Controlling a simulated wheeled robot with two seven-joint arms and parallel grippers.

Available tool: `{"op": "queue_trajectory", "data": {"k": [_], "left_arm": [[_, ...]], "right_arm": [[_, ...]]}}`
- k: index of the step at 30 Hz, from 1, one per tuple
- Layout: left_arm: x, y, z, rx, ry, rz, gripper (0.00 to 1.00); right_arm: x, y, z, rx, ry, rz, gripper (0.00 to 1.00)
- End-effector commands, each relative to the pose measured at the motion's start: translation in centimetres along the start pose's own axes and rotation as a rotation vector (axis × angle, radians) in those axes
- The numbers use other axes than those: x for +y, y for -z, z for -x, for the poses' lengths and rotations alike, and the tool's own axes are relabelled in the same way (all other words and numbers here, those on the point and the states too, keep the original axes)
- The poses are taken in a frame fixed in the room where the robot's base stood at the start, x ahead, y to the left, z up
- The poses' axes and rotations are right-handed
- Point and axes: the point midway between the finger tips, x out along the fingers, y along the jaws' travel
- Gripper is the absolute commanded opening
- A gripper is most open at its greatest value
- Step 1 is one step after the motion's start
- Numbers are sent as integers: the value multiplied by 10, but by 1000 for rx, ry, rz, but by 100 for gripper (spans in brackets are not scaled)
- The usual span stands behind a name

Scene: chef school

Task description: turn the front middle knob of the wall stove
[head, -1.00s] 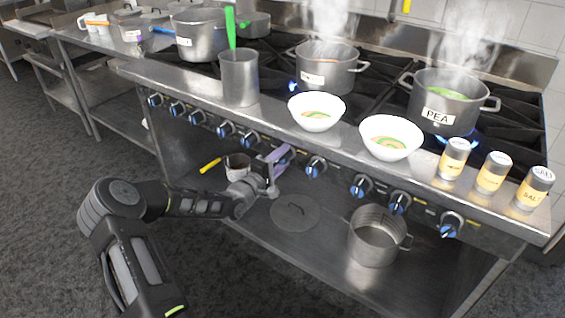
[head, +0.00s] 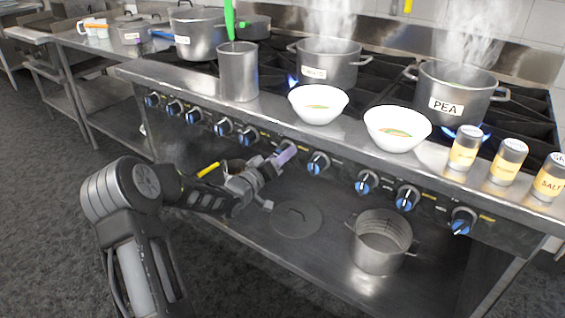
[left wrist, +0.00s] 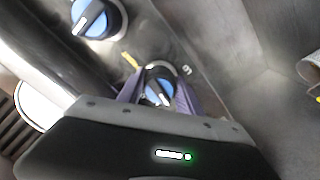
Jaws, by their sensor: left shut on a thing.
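The stove (head: 190,83) has a row of blue and silver knobs along its front panel. My left gripper (head: 285,157) is at the middle of this row, its purple fingers against the panel. In the left wrist view, my left gripper (left wrist: 158,95) is shut on a knob (left wrist: 158,92), with one finger on each side of it. In the head view the fingers hide that knob, between one knob on the left (head: 249,136) and another on the right (head: 318,163). My right gripper is not in view.
Two white bowls (head: 319,105) (head: 397,130), a metal canister (head: 238,72) and shakers (head: 508,160) stand on the front ledge. Steaming pots (head: 328,66) (head: 456,92) sit over lit burners. A pot (head: 381,243) and a lid (head: 296,220) lie on the shelf below.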

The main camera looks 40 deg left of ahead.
Motion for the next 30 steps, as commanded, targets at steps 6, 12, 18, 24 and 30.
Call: {"op": "queue_trajectory", "data": {"k": [6,12,18,24,30], "left_arm": [[-4,-5,0,-2,-1,-207,1],[-5,-5,0,-2,0,-396,1],[-5,-5,0,-1,-1,-585,1],[-6,-5,0,-2,0,-775,1],[-7,-4,0,-3,1,-964,1]], "right_arm": [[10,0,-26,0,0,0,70],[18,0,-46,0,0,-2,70],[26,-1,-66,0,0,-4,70],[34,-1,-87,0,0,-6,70],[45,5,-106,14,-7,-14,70]]}}
